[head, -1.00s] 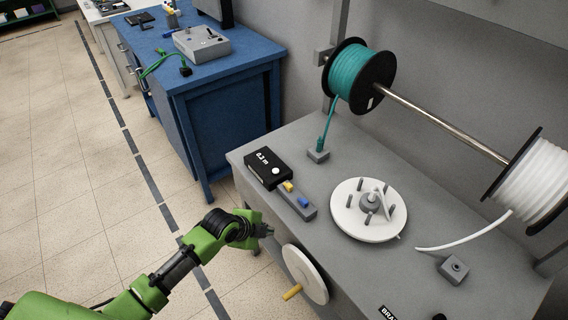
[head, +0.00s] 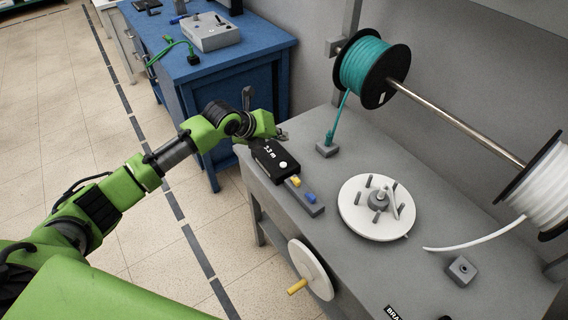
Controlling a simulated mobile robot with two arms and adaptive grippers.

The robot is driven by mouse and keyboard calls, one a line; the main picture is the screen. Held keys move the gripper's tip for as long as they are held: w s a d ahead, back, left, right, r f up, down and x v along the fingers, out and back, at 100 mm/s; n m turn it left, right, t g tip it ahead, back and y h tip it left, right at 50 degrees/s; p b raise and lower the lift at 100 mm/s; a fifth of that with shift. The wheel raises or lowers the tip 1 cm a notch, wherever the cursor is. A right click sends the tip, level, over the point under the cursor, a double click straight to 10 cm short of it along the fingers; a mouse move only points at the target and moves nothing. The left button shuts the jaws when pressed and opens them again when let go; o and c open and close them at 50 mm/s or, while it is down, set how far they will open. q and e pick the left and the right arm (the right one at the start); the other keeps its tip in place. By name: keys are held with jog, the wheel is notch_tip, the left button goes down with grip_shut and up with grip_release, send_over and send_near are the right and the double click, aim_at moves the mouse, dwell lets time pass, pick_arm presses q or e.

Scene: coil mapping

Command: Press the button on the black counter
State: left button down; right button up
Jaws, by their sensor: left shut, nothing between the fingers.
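The black counter (head: 268,160) is a small black box with a white length reading on top, on the near left end of the grey bench. Its round white button (head: 283,165) is clear to see on the right part of the top. My left gripper (head: 283,136) is shut and empty. In the picture it is just above the far edge of the counter, partly hidden by my green wrist, and I cannot tell whether it touches. My right gripper is not in view.
A grey block with yellow and blue parts (head: 306,197) adjoins the counter. A white winding disc with pegs (head: 366,222) lies to the right. Teal (head: 362,66) and white (head: 546,185) spools hang on a rod. A crank wheel (head: 312,270) is on the bench front.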

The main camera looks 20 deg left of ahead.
pick_arm(q)
jog(key=shift+f, duration=0.1)
jog(key=b, duration=0.6)
send_over(282, 165)
notch_tip(282, 165, down, 8)
jog(key=shift+a+r, duration=0.1)
jog(key=shift+r, duration=0.15)
jog(key=shift+f+b, duration=0.45)
jog(key=shift+f, duration=0.15)
jog(key=shift+f, duration=0.15)
dwell(0.5)
jog(key=shift+f, duration=0.3)
jog(key=shift+s+f+b, duration=0.1)
jog(key=shift+f+b, duration=0.3)
jog(key=shift+b, duration=0.15)
dwell(0.4)
jog(key=shift+r, duration=0.1)
jog(key=shift+r+p, duration=0.65)
jog(key=shift+r, duration=0.05)
jog(key=shift+r, duration=0.1)
